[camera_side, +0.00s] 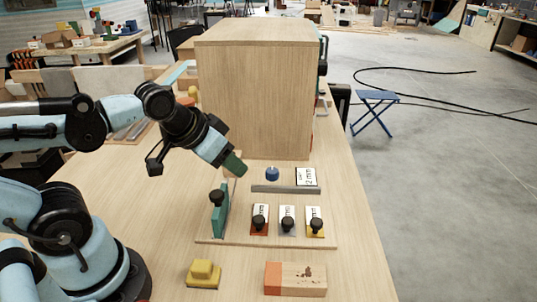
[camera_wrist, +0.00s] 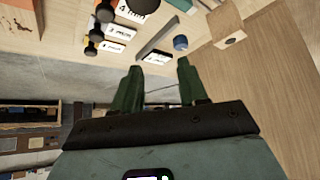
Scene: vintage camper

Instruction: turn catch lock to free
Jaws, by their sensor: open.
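A pale wooden board (camera_side: 247,240) on the table carries several fittings, none plainly marked as the catch lock. A teal upright plate with a black knob (camera_side: 218,200) stands at its left. A blue round knob (camera_side: 272,174) sits beside a grey bar (camera_side: 285,189) at the back; in the wrist view the blue knob (camera_wrist: 181,42) is beyond the fingertips. Three black knobs with labels stand in front, one of them (camera_side: 260,222) at left. My gripper (camera_side: 236,165) is above the board's back left, apart from the blue knob. Its green fingers (camera_wrist: 159,75) are open and empty.
A large wooden box (camera_side: 255,95) stands close behind the board. A yellow block (camera_side: 203,273) and a wooden block with an orange end (camera_side: 295,279) lie in front. A white label card (camera_side: 307,177) is at the back right. The table's right edge is close to the board.

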